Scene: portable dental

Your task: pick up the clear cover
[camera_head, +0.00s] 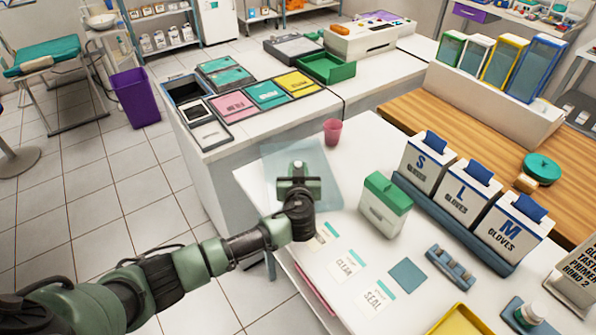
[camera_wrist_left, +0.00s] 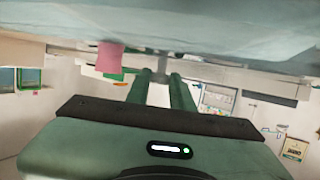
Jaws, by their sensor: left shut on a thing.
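The clear cover (camera_head: 322,172) is a thin, see-through bluish sheet at the front left end of the white counter in the head view. In the left wrist view it fills the top as a pale blue band (camera_wrist_left: 160,25). My left gripper (camera_head: 298,170) is at the middle of the cover and is shut on it. The fingers (camera_wrist_left: 162,82) point towards the cover in the wrist view, and the exact contact is hard to see. Whether the cover still touches the counter cannot be told. My right gripper is not in view.
A pink cup (camera_head: 333,131) stands just behind the cover. A white box with a green lid (camera_head: 385,203) and glove boxes (camera_head: 458,192) stand to the right. Labelled cards (camera_head: 347,263) lie in front. Coloured trays (camera_head: 231,105) fill the counter behind.

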